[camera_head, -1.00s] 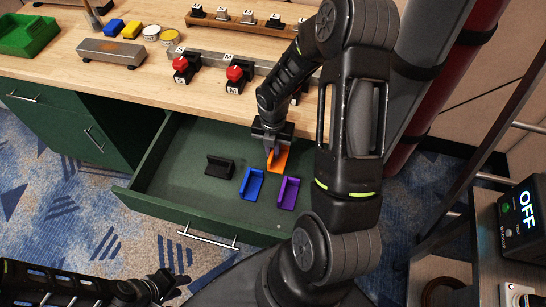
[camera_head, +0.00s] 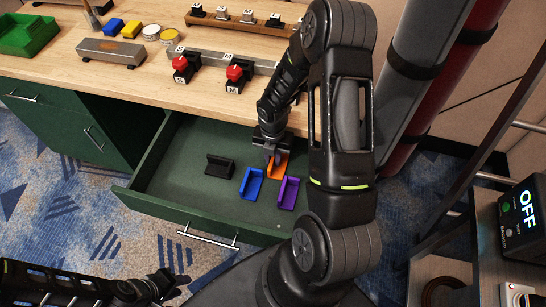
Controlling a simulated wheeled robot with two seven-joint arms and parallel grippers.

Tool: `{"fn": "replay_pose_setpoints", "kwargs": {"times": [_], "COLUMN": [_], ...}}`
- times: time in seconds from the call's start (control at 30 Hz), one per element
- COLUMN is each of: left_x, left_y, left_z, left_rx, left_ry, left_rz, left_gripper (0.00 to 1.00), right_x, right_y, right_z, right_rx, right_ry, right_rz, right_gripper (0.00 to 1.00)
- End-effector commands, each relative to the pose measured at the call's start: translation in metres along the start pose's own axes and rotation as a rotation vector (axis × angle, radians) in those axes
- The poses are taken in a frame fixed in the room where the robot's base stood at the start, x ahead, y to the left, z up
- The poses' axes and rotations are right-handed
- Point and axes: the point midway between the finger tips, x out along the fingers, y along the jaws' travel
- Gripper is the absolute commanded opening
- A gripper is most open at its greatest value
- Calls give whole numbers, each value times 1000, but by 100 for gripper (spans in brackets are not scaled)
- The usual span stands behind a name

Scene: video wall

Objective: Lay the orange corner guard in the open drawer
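The orange corner guard (camera_head: 279,164) is inside the open green drawer (camera_head: 180,190), at its right, beside the blue and purple guards. My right gripper (camera_head: 271,155) reaches down from above, with its fingertips at the upper left part of the orange guard. The finger gap is too small and too covered to tell whether it grips the guard. Whether the guard rests fully on the drawer floor is also unclear. My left gripper (camera_head: 172,283) is at the lower left, in front of the drawer and away from the guards, its fingers apart and empty.
The drawer also holds a black guard (camera_head: 219,167), a blue guard (camera_head: 252,184) and a purple guard (camera_head: 288,193). The drawer's left part is clear. The wooden worktop (camera_head: 130,75) above carries red-knobbed switches (camera_head: 236,74) and a green tray (camera_head: 27,36).

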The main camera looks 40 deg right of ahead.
Motion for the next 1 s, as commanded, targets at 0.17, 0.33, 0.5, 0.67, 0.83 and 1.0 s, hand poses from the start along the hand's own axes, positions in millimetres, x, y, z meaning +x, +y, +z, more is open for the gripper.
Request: {"fn": "replay_pose_setpoints", "kwargs": {"times": [0.17,0.33,0.5,0.67,0.83,1.0], "left_x": [0,0,-4,-2,-1,0], "left_y": [0,0,2,1,0,0], "left_z": [0,0,0,0,0,0], "left_rx": [0,0,0,0,0,0], "left_ry": [0,0,0,0,0,0], "left_rz": [0,0,0,0,0,0], "left_gripper": [32,32,32,32,32,32], "right_x": [0,0,-6,-22,-54,-90], "right_y": [0,0,0,1,1,0], "right_z": [0,0,0,2,2,1], "right_rx": [0,0,1,3,2,2], "right_ry": [0,0,-1,-3,-6,-4], "right_rz": [0,0,1,3,4,3], "right_gripper": [32,32,32,32,32,32]}}
